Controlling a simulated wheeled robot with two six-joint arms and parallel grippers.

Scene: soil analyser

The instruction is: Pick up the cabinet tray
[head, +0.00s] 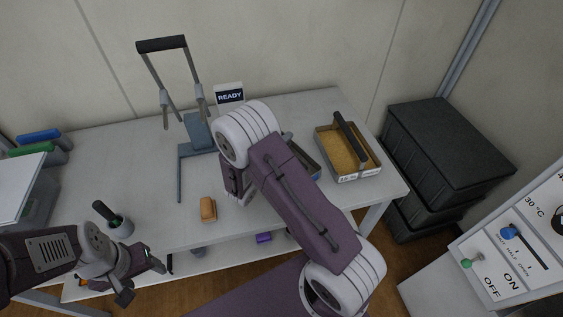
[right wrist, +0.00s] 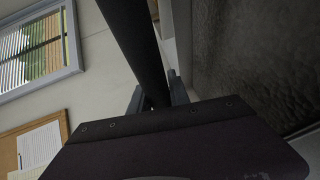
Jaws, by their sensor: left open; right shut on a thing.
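A tray (head: 370,173) with a sand-coloured filling, a long black bar across it and a white label stands at the right end of the table. A second tray (head: 309,165) shows only in part beside it, mostly hidden behind my right arm. In the right wrist view, my right gripper (right wrist: 154,101) is shut on a black bar (right wrist: 136,35) that looks like a tray handle. The head view hides this gripper behind the arm, so I cannot tell which tray the bar belongs to. My left gripper (head: 141,280) is open and empty at the table's front left.
A stand with a black top handle (head: 160,44) and a READY sign (head: 230,97) stand at the back. A small orange-brown block (head: 208,209) lies mid-table. Dark crates (head: 450,150) are stacked right of the table. A control panel (head: 515,245) stands at lower right.

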